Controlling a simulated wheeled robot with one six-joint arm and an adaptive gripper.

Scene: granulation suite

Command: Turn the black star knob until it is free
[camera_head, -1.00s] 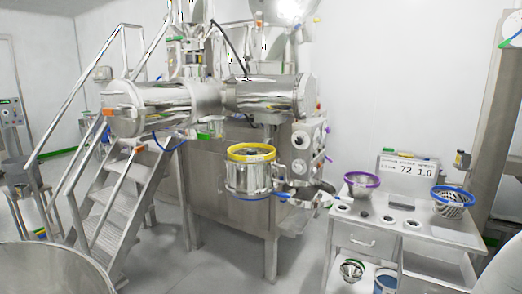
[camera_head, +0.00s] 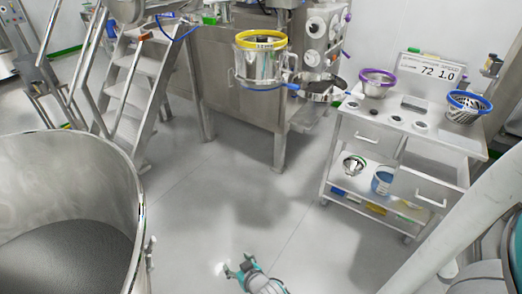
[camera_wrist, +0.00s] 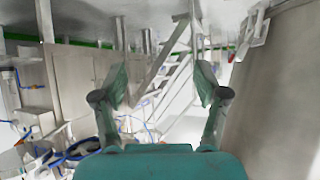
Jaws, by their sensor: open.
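I cannot make out a black star knob in either view. My gripper (camera_head: 240,268) shows at the bottom middle of the head view, above the bare floor, with nothing between its fingers. In the wrist view my gripper (camera_wrist: 161,85) has its two teal fingers spread apart and empty.
A large open steel bowl (camera_head: 95,155) with dark contents stands at the left. Steel stairs (camera_head: 145,85) are behind it. A white cart (camera_head: 370,133) with sieves and bowls stands at the right. The middle floor is clear.

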